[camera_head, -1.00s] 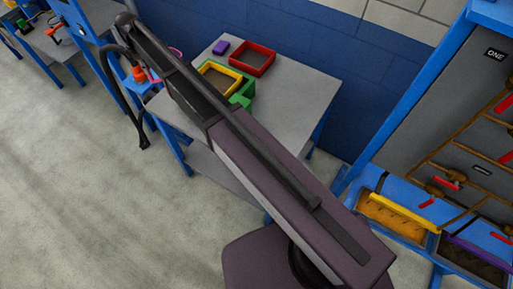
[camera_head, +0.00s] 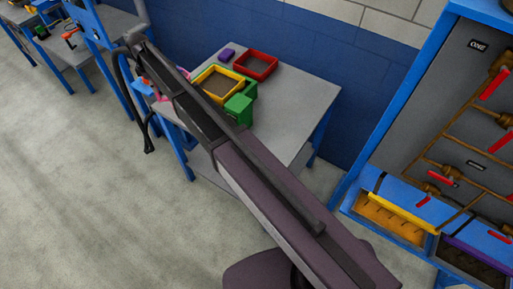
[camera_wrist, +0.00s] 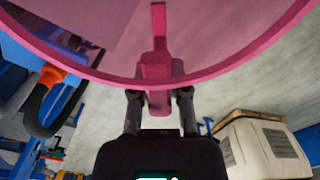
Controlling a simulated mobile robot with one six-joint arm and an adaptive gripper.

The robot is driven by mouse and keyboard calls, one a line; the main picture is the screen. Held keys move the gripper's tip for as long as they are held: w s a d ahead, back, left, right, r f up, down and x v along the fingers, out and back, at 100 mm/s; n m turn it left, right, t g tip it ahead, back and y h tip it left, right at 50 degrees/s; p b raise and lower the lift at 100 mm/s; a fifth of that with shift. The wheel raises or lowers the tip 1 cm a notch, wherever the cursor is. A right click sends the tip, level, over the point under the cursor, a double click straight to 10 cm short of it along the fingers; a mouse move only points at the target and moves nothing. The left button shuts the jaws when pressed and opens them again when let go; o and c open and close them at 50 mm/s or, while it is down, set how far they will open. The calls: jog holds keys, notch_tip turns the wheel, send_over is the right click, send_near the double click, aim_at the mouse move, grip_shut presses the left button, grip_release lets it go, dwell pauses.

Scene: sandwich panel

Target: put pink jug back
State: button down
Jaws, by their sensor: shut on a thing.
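The pink jug (camera_wrist: 215,62) fills the top of the wrist view, with its wide curved rim close to the camera. My gripper (camera_wrist: 159,98) is shut on a pink upright part of the jug that looks like its handle, with one dark finger on each side. The jug is held off the floor. In the head view only a small pink patch (camera_head: 183,72) shows beside my arm, probably the jug. My arm hides the gripper and most of the jug there.
A blue valve panel (camera_head: 372,184) stands at right. Floor is clear at left.

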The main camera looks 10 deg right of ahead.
jog(key=shift+s+f+b, duration=0.2)
jog(key=shift+f+b, duration=0.55)
jog(key=shift+f, duration=0.3)
